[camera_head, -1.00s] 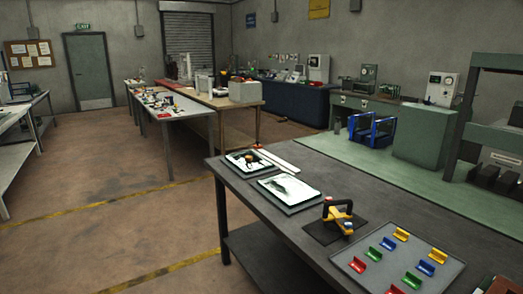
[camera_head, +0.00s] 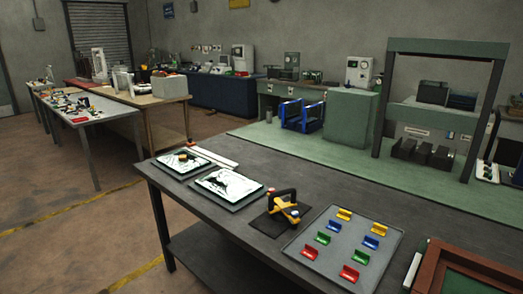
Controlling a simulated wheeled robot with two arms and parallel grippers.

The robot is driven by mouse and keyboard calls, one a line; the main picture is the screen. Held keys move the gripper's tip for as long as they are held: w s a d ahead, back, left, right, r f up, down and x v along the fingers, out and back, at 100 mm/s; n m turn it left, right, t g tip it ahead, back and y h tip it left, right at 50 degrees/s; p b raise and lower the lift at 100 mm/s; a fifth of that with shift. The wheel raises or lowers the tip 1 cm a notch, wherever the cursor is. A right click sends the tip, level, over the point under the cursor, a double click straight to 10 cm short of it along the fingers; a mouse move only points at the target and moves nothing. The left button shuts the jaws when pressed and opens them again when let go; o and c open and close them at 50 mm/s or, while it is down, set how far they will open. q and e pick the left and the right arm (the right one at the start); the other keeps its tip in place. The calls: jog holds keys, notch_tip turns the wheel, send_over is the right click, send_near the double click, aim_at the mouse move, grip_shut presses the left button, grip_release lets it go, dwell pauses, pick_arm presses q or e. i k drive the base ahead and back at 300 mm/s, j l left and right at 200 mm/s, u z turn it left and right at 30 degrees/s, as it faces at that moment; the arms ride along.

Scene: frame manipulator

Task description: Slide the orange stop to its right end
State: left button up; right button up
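I cannot pick out the orange stop for sure. A small round orange-topped piece (camera_head: 183,156) sits on the left of two white-faced plates on the dark near table (camera_head: 245,158). A yellow-orange and black clamp-like device (camera_head: 284,205) stands on a dark square pad on the same table. A reddish-brown frame with a green inside (camera_head: 432,268) is cut off at the lower right. Neither of my grippers is in view.
A grey tray (camera_head: 322,230) holds several red, green, blue and yellow pieces. A second white-faced plate (camera_head: 228,184) lies left of the clamp-like device. Open floor lies left.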

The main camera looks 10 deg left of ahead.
aim_at(191, 144)
jog(key=i+j, duration=0.15)
jog(key=j, duration=0.2)
jog(key=i+j+z, duration=0.1)
jog(key=j, duration=0.3)
jog(key=i+j, duration=0.2)
jog(key=j, duration=0.15)
jog(key=i+j, duration=0.1)
jog(key=j, duration=0.3)
jog(key=i+j+z, duration=0.1)
jog(key=j, duration=0.25)
jog(key=i+j, duration=0.2)
jog(key=j, duration=0.2)
jog(key=i+j+z, duration=0.1)
jog(key=j, duration=0.3)
jog(key=i+j, duration=0.1)
jog(key=j, duration=0.3)
